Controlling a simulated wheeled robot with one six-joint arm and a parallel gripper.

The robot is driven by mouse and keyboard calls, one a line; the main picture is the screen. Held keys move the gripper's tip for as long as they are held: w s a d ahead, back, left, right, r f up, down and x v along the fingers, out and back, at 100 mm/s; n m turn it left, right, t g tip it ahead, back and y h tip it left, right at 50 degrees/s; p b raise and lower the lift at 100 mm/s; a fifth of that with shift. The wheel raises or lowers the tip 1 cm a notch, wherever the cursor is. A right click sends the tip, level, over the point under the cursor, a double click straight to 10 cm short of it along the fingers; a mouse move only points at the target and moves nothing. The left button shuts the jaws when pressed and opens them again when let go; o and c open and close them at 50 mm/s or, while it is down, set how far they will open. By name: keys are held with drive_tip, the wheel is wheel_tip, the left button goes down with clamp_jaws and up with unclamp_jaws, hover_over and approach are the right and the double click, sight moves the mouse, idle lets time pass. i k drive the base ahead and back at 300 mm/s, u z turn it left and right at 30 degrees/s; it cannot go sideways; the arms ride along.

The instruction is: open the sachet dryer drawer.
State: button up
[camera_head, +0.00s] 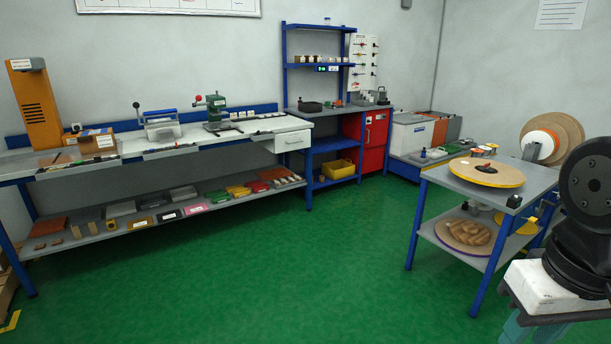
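A white drawer (293,141) with a small dark handle is under the right end of the long workbench. Its front looks flush with the bench, so it appears shut. A red cabinet (376,141) with a pale label stands under the shelf unit further right, and its front looks closed. No readable label tells me which of these is the sachet dryer. Part of my arm shows large and dark at the right edge.
The green floor (270,260) is clear in the middle. A blue-legged table (455,182) with a tape reel (487,172) on it stands at right, near my arm. The long workbench (230,138) lines the left wall, with several small items on its lower shelf (160,222).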

sight(295, 140)
drive_tip(key=z, duration=0.05)
drive_tip(key=i, duration=2.35)
drive_tip(key=u, duration=0.3)
drive_tip(key=i, duration=2.65)
drive_tip(key=u, duration=0.2)
